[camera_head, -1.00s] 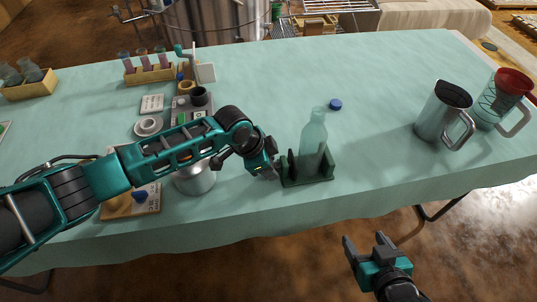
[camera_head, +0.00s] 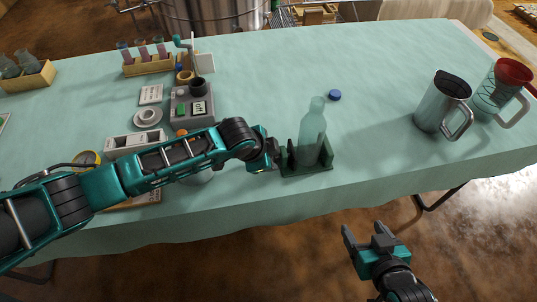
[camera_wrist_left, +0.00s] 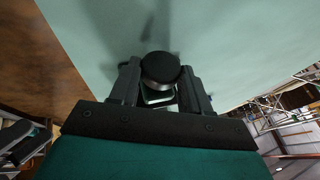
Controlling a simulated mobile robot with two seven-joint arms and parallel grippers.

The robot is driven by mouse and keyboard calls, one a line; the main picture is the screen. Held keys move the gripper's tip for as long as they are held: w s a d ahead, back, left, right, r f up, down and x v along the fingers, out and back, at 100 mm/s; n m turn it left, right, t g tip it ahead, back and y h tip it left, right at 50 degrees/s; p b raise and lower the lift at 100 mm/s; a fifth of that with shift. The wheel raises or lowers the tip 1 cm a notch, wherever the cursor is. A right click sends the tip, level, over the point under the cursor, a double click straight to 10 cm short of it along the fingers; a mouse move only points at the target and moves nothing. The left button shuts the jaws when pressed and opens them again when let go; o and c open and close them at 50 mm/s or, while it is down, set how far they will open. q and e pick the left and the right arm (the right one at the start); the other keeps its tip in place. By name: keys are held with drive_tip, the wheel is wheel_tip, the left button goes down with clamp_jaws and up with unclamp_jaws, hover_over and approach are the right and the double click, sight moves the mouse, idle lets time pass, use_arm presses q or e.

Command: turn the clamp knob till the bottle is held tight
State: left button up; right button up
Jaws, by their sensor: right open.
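A pale green, see-through bottle (camera_head: 312,137) stands upright in a dark green clamp (camera_head: 308,171) near the table's front edge. Clamp uprights flank the bottle; whether they press on it is not clear. My left gripper (camera_head: 272,160) is at the clamp's left side, its fingertips hard to make out in the head view. In the left wrist view, a round black knob (camera_wrist_left: 160,68) sits between the fingers of my left gripper (camera_wrist_left: 159,85). Whether the fingers press on the knob cannot be told. My right gripper (camera_head: 367,241) is open and empty, in front of the table.
A blue cap (camera_head: 334,95) lies behind the bottle. Two jugs, one metal (camera_head: 441,103) and one with a red top (camera_head: 502,90), stand to the right. A grey box with buttons (camera_head: 193,106) and a vial rack (camera_head: 148,66) stand left. The cloth between bottle and jugs is clear.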

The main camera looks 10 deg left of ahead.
use_arm(q)
drive_tip(key=o, duration=0.4)
drive_tip(key=v, duration=1.3)
